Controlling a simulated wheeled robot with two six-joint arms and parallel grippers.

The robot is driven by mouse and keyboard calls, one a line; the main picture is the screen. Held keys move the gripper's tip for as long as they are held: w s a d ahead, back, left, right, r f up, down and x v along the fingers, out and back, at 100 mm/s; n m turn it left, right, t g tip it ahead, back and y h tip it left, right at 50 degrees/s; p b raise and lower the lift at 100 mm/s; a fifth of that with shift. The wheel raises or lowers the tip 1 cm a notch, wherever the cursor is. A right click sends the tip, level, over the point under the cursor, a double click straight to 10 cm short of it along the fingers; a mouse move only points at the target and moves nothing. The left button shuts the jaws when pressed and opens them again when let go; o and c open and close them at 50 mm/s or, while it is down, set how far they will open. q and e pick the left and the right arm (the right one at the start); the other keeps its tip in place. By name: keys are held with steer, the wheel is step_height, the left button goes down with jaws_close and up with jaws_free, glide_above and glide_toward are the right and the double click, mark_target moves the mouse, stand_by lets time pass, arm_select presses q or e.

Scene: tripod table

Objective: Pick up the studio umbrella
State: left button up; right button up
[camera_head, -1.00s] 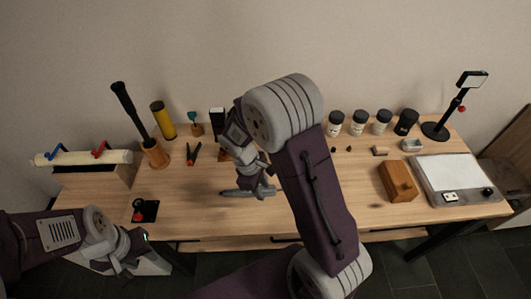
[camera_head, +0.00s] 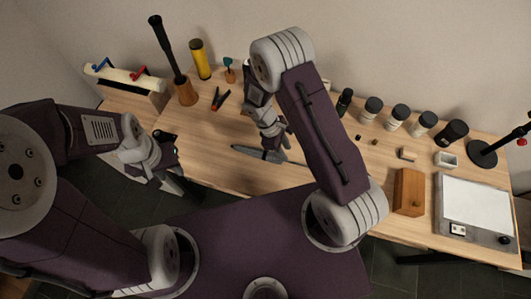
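The likely studio umbrella (camera_head: 166,45) is a long black folded shape with a thicker top. It stands slightly tilted in a brown wooden holder (camera_head: 186,92) at the back left of the table (camera_head: 215,125). My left gripper (camera_head: 168,170) is at the table's front left edge, below and apart from the umbrella. My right gripper (camera_head: 266,150) hangs low over the middle of the table, right of the umbrella and apart from it. The finger gap of both grippers is unclear.
A yellow cylinder (camera_head: 200,60) stands close right of the umbrella. A long white roll (camera_head: 125,76) with blue and red clamps lies at left. Red-black pliers (camera_head: 220,100) lie nearby. Several dark-lidded jars (camera_head: 397,117), a wooden block (camera_head: 409,192) and a white panel (camera_head: 475,205) are at right.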

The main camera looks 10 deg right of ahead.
mark_target(289, 161)
steer(key=shift+d+f, duration=0.35)
steer(key=shift+f, duration=0.05)
steer(key=f, duration=0.1)
steer(key=s+f, duration=0.1)
steer(key=f, duration=0.2)
steer(key=shift+s+d+f+p, duration=0.25)
steer(key=shift+s+d+p, duration=0.05)
steer(key=shift+p, duration=0.05)
steer(key=shift+w+d+f, duration=0.1)
steer(key=shift+d+f, duration=0.1)
steer(key=shift+a+r, duration=0.1)
jaws_close()
stand_by(0.6)
